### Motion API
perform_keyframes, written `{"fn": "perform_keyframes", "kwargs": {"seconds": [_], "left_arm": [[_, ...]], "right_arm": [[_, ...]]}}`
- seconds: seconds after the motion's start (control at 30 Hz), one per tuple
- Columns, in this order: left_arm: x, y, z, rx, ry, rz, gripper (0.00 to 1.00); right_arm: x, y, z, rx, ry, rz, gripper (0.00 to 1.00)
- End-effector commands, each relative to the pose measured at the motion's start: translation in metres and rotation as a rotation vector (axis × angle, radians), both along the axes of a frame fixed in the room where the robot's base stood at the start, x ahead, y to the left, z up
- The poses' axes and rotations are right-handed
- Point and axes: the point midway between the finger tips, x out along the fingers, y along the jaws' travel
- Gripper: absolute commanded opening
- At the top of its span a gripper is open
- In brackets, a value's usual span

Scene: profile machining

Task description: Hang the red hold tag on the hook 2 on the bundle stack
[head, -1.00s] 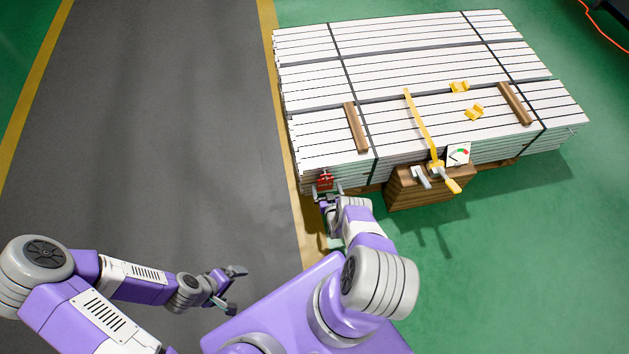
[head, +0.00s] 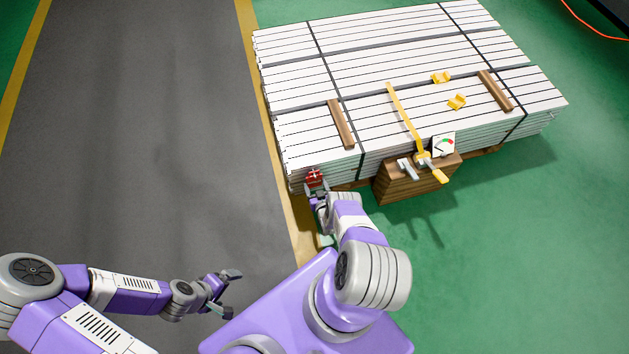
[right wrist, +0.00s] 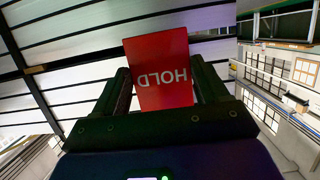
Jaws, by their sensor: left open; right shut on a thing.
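The red hold tag (head: 314,178) is at the near left corner of the bundle stack (head: 400,60). My right gripper (head: 316,190) is shut on the tag. In the right wrist view the tag (right wrist: 160,70) sits between the two dark fingers, with the word HOLD upside down. I cannot tell whether the tag touches the stack. Hook 2 cannot be made out in either view. My left gripper (head: 226,291) is open and empty, low over the grey floor lane.
A wooden block (head: 400,183) with a yellow-handled tool (head: 432,169) and a dial gauge (head: 444,144) stands at the stack's front. Wooden battens (head: 341,124) and yellow pieces (head: 457,101) lie on top. The grey lane (head: 140,130) on the left is clear.

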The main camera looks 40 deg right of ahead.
Motion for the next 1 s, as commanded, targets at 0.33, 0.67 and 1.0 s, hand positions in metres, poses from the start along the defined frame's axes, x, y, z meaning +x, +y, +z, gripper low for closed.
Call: {"fn": "perform_keyframes", "kwargs": {"seconds": [0.33, 0.67, 1.0], "left_arm": [[0.0, 0.0, 0.005, 0.0, 0.0, 0.0, 1.0], [0.0, 0.0, 0.009, 0.0, 0.0, 0.0, 1.0], [0.0, 0.0, 0.012, 0.0, 0.0, 0.0, 1.0]], "right_arm": [[0.0, 0.0, 0.006, 0.0, -0.001, 0.0, 0.49], [-0.012, 0.005, 0.006, 0.0, 0.001, 0.0, 0.49], [-0.031, 0.013, 0.006, -0.001, 0.001, 0.0, 0.49]]}}
